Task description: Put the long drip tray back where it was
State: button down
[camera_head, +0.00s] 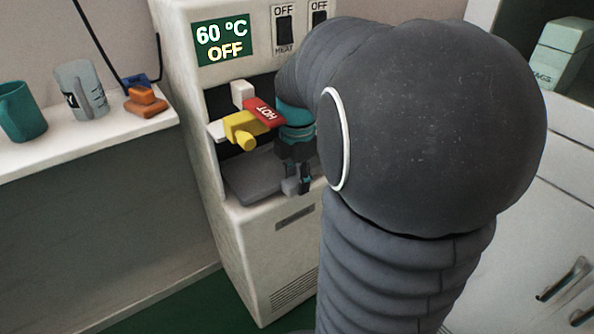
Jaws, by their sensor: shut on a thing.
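The long drip tray (256,180) is a flat dark grey piece low in the front recess of the white water dispenser (283,238), below the taps. My gripper (293,187), dark with teal parts above it, points down at the tray's front right. It is shut on a small lighter grey part there, which looks like the tray's grip. My arm hides the tray's right side, so I cannot tell whether the tray is fully seated.
A yellow tap (243,127) and a red HOT lever (264,112) stick out just left of my gripper. The dispenser's display (222,41) reads 60 °C OFF. A left shelf holds a teal mug (21,112), a grey cup (81,89) and an orange item (146,101).

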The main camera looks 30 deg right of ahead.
jog(key=shift+f, duration=0.35)
jog(key=shift+f+b, duration=0.45)
jog(key=shift+f, duration=0.1)
dwell(0.3)
jog(key=c, duration=0.6)
grip_release()
jog(key=shift+c, duration=0.2)
notch_tip(320, 180, up, 8)
jog(key=shift+f, duration=0.25)
jog(key=shift+s, duration=0.15)
